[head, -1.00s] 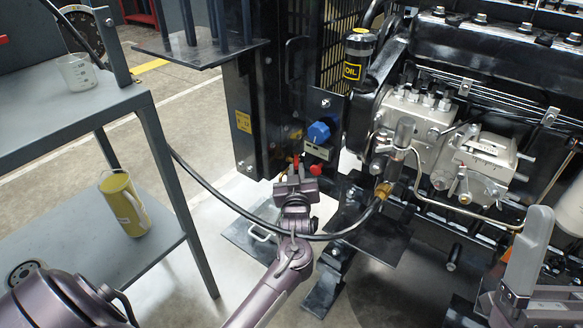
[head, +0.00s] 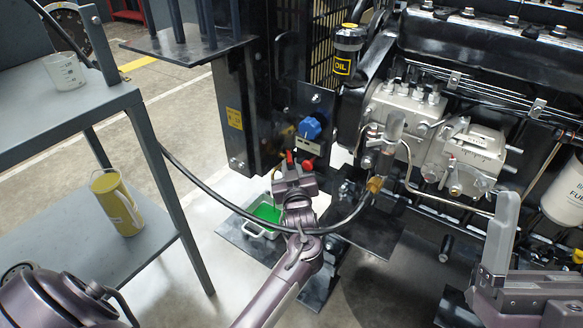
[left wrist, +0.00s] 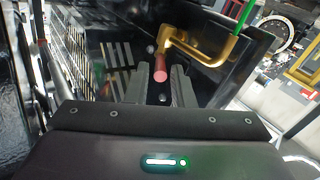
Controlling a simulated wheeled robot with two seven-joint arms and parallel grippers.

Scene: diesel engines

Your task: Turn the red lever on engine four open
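The red lever (head: 290,157) is on the dark panel left of the engine, just beyond my left gripper (head: 292,174). In the left wrist view its red end (left wrist: 160,70) shows between the two grey fingers of my left gripper (left wrist: 159,80), with small gaps beside it. A brass elbow pipe (left wrist: 220,55) lies behind it, and a green stream (left wrist: 245,15) shows at its spout. A pale tray (head: 248,229) below holds green liquid (head: 267,212). My right gripper (head: 538,245) is open and empty at the lower right.
A blue knob (head: 310,128) and a second red knob (head: 307,165) are close to the left gripper.

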